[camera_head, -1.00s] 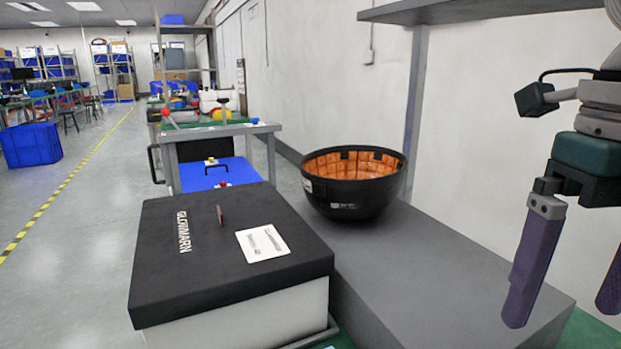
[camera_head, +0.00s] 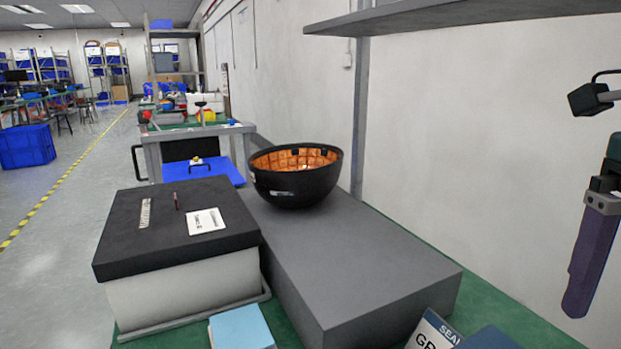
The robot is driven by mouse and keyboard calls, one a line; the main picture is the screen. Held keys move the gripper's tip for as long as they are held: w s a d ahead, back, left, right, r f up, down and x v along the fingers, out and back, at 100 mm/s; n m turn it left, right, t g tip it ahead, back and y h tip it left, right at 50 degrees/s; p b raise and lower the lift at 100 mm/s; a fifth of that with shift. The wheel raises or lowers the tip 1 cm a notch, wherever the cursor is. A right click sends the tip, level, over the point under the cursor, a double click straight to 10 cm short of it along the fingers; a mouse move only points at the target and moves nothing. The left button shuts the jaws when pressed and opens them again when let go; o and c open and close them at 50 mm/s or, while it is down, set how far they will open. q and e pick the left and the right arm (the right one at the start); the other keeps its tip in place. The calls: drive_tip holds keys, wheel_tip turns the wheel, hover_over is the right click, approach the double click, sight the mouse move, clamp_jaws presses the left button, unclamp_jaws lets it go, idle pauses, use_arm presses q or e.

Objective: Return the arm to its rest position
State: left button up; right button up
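One of my grippers shows only in part at the right edge. A single purple finger (camera_head: 592,258) hangs down there, and the other finger is outside the picture. The finger hangs in the air to the right of the grey block, apart from it, and no object shows at it. Whether this gripper is open or shut cannot be seen. Its arm comes in from the right, so it is my right one. My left gripper is not in view.
A black bowl with an orange inside (camera_head: 297,186) stands on a grey block (camera_head: 350,262). A white box with a black lid (camera_head: 180,285) stands to its left. A grey shelf (camera_head: 450,18) overhangs at top right. A light blue box (camera_head: 241,328) lies in front.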

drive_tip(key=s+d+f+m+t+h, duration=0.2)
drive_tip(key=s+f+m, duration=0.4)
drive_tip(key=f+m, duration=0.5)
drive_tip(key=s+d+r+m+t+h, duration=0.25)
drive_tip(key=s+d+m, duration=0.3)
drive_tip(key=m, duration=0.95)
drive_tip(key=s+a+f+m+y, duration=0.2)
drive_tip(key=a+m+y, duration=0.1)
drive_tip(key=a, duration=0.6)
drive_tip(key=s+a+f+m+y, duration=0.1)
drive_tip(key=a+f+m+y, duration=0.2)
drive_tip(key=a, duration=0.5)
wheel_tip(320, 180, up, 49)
drive_tip(key=p, duration=4.8)
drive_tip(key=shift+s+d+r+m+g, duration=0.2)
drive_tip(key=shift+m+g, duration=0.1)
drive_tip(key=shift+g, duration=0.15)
